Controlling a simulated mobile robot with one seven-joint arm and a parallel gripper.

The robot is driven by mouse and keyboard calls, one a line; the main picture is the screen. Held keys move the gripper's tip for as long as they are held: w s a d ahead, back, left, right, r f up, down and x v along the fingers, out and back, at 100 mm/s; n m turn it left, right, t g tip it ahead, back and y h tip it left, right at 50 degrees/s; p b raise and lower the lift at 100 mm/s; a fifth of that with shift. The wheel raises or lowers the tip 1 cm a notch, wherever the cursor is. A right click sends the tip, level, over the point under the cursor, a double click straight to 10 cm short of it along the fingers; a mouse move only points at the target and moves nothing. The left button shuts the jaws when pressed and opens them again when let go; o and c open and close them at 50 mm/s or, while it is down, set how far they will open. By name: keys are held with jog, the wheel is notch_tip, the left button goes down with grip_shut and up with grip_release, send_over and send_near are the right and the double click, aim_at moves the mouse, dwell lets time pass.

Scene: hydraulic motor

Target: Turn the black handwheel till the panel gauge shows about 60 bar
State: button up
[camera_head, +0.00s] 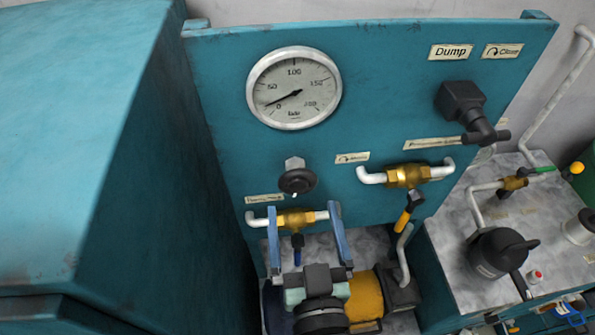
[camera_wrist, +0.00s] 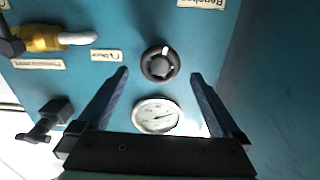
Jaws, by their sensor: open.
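The black handwheel (camera_head: 297,180) sits on the teal panel below the round gauge (camera_head: 294,88), with a small white mark on its rim. In the head view the gauge needle points lower left, between 0 and 50, well below 50. My gripper (camera_head: 303,206) is open, with its two blue fingers pointing up just below the handwheel. In the wrist view the handwheel (camera_wrist: 160,64) lies between and slightly beyond the fingertips (camera_wrist: 160,74), apart from both. The gauge (camera_wrist: 157,115) shows there between the fingers, upside down. Nothing is held.
A brass valve with white pipes (camera_head: 296,218) is behind my fingers, below the handwheel. Another brass valve (camera_head: 408,175) with a yellow lever is to the right. A black dump valve (camera_head: 464,104) sticks out at upper right. A large teal cabinet (camera_head: 90,130) stands close on the left.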

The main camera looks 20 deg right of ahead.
aim_at(297, 187)
jog(key=p+x, duration=0.2)
jog(key=x, duration=0.5)
jog(key=shift+w+p, duration=0.1)
jog(key=shift+p, duration=0.25)
jog(key=c, duration=1.2)
jog(key=shift+m, duration=0.4)
jog(key=m, duration=0.2)
jog(key=shift+m, duration=0.4)
jog(key=shift+a+m+p, duration=0.1)
jog(key=shift+m+p, duration=0.5)
jog(key=shift+m, duration=1.5)
